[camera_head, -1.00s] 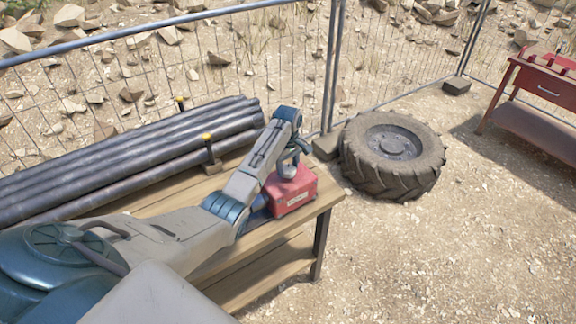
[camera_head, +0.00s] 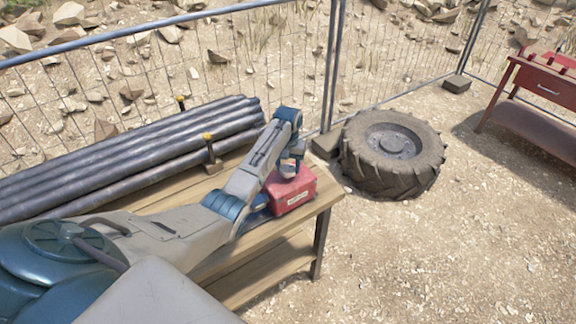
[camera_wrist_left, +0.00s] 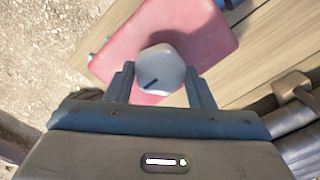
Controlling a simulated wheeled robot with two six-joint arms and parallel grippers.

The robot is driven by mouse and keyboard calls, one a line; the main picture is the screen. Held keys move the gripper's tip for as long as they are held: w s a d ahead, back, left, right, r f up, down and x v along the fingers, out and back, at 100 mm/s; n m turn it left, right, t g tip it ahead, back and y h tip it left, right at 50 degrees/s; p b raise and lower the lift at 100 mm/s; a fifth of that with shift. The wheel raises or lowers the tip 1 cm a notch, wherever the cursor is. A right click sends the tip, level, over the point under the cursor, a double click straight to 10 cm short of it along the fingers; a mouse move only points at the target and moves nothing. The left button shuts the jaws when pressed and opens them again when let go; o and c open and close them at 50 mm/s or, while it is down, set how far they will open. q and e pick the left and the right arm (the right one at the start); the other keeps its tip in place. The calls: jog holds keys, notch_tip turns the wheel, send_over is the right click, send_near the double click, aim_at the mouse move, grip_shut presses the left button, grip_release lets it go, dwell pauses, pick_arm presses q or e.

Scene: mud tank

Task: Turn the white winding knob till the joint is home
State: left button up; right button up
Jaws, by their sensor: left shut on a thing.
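The white winding knob (camera_wrist_left: 160,71) shows in the left wrist view, pale and faceted with a dark line on its face. It sits on a red box (camera_wrist_left: 205,28), which stands near the right end of the wooden bench in the head view (camera_head: 294,192). My left gripper (camera_wrist_left: 160,84) has a finger on each side of the knob and is shut on it. In the head view my left gripper (camera_head: 289,172) is above the red box, and my wrist hides most of the knob. The joint itself cannot be made out. My right gripper is not in view.
Several dark pipes (camera_head: 120,150) lie along the back of the wooden bench (camera_head: 322,205), by a yellow-topped post (camera_head: 208,148). A wire fence (camera_head: 270,50) runs behind. A big tyre (camera_head: 392,153) lies right of the bench. A red table (camera_head: 540,85) stands far right. Open gravel lies in front.

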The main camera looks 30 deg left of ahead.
aim_at(288, 168)
pick_arm(q)
jog(key=m, duration=0.6)
jog(key=shift+r+m, duration=0.1)
jog(key=shift+m, duration=0.2)
jog(key=m, duration=0.4)
jog(key=shift+m, duration=0.3)
jog(key=o, duration=1)
jog(key=shift+c, duration=0.2)
notch_tip(288, 168, up, 11)
jog(key=b, duration=0.4)
